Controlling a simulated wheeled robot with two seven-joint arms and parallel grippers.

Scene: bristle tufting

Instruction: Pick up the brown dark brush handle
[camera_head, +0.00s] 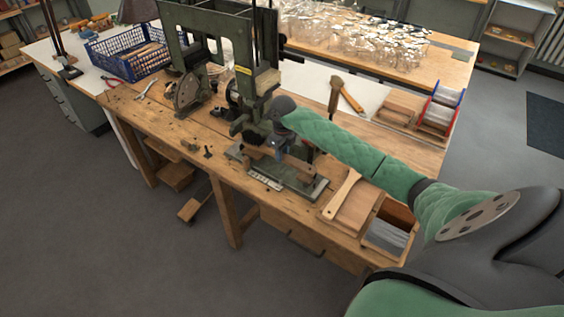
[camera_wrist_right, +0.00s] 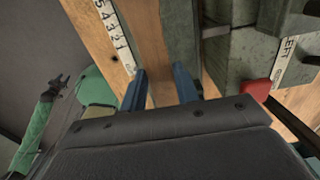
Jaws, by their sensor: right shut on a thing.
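My right gripper (camera_head: 280,150) reaches in from the right to the base of the tufting machine (camera_head: 250,70). In the right wrist view its two blue fingers (camera_wrist_right: 160,88) are closed on the sides of a brown wooden bar, the dark brush handle (camera_wrist_right: 149,45). In the head view the handle (camera_head: 258,154) lies across the front of the machine, partly hidden by the gripper. I cannot tell whether it touches the base below. A green arm with a dark end, seemingly my left gripper (camera_wrist_right: 58,84), shows small at the left of the wrist view; its jaws are unclear.
A lighter brush handle (camera_head: 341,194) lies on a wooden block right of the machine. A tray of grey material (camera_head: 385,236) sits at the bench's right end.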

